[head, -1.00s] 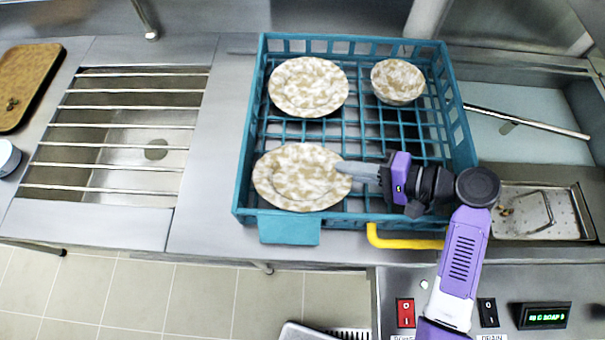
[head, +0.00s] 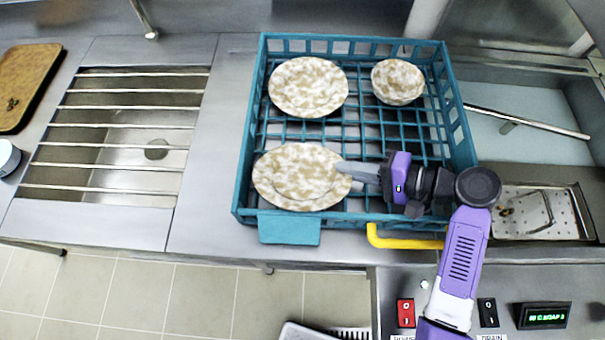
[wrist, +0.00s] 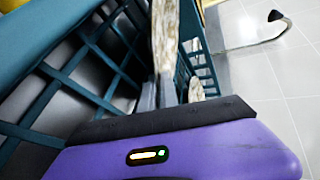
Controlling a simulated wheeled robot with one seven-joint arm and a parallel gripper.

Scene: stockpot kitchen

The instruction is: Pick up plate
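A round plate (head: 295,177) with a mottled tan and white pattern lies at the front left of a teal dish rack. A second matching plate (head: 308,87) lies behind it. My gripper (head: 357,170) comes in from the right, low and level, with its fingers at the right rim of the front plate. In the wrist view, the plate (wrist: 165,40) shows edge-on, with its rim between the close-set fingers (wrist: 166,95). The fingers look shut on the rim. Their far side is partly hidden by the plate.
The teal rack (head: 290,229) stands on the steel counter, with a matching bowl (head: 397,82) at its back right. A yellow handle (head: 400,241) is at its front. A barred sink (head: 125,130) and a brown tray (head: 22,85) are on the left. Bare counter (head: 205,170) separates sink and rack.

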